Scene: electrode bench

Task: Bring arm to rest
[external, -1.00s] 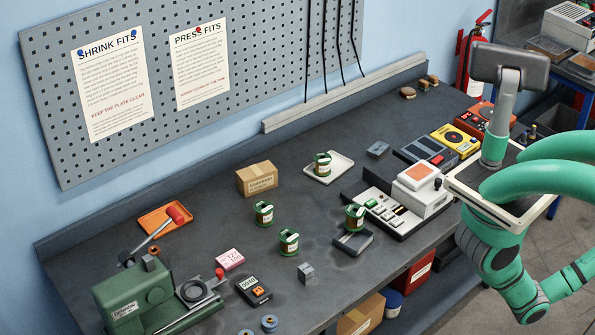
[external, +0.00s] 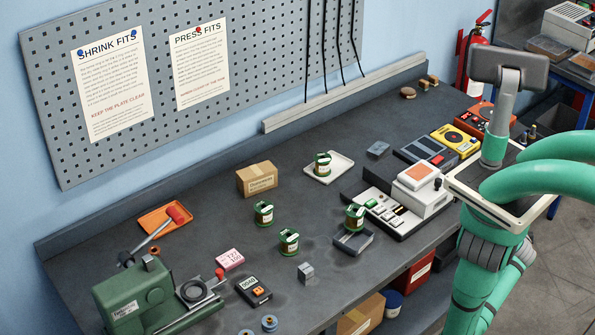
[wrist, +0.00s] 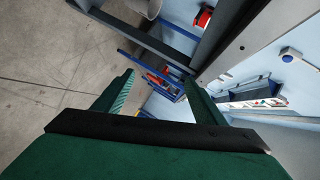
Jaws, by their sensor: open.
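My gripper (wrist: 160,95) shows in the wrist view with its two green fingers spread wide apart and nothing between them. Beyond the fingers are the floor and blue shelving below a bench edge. In the external view my green arm is folded beside my body at the right, off the bench's front edge. The gripper itself cannot be made out there.
The dark bench (external: 210,210) holds several green-topped jars, one on a white tray (external: 342,167), a cardboard box (external: 257,179), a green press (external: 135,292) and a white device (external: 422,192). A red fire extinguisher (external: 475,62) stands behind.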

